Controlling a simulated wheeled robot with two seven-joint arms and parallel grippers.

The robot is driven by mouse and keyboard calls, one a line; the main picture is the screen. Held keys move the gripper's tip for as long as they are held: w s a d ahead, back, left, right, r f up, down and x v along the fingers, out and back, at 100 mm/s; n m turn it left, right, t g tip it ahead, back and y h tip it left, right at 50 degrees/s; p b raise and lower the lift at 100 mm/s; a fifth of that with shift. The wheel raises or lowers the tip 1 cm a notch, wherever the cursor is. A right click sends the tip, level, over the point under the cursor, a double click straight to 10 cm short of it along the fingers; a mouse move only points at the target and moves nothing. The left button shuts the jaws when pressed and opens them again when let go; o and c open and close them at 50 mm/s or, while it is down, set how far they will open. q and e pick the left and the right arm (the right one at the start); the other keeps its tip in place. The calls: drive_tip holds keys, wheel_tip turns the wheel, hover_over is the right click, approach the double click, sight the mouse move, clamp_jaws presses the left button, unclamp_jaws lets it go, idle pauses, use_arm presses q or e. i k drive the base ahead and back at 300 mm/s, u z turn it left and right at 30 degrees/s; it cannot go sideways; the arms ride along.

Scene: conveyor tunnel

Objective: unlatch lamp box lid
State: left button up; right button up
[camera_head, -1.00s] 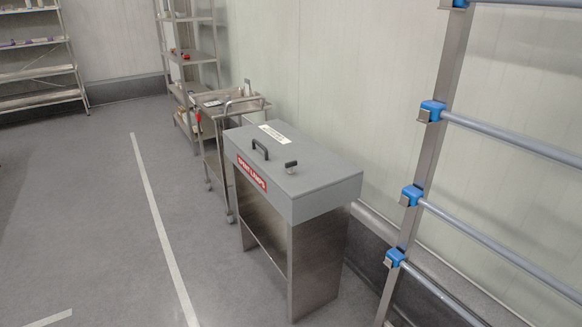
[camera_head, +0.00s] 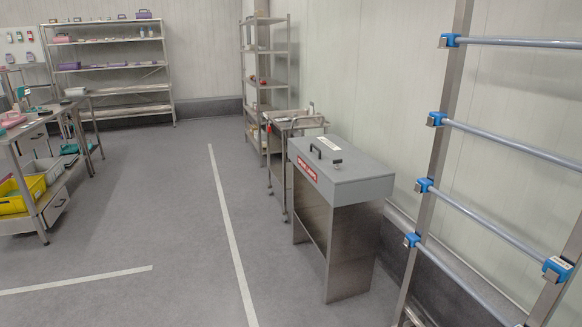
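The lamp box (camera_head: 345,180) is a grey box on a metal stand, right of the middle in the head view. Its lid (camera_head: 350,168) lies flat and looks closed. A black handle (camera_head: 324,149) and a small latch-like knob (camera_head: 335,162) sit on top, with a white label beside the handle. A red label with white lettering (camera_head: 307,169) is on its left face. Neither of my grippers is in view.
A metal trolley (camera_head: 290,127) stands just behind the box, with a shelf rack (camera_head: 268,80) farther back. A rail rack with blue clips (camera_head: 437,119) stands at right. A workbench with a yellow bin (camera_head: 22,194) is at far left. The floor (camera_head: 160,235) between is clear.

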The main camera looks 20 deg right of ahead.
sight(336, 162)
drive_tip(key=z, duration=0.7)
drive_tip(key=i, duration=0.45)
drive_tip(key=z, duration=0.7)
drive_tip(key=i, duration=0.9)
drive_tip(key=u, duration=0.35)
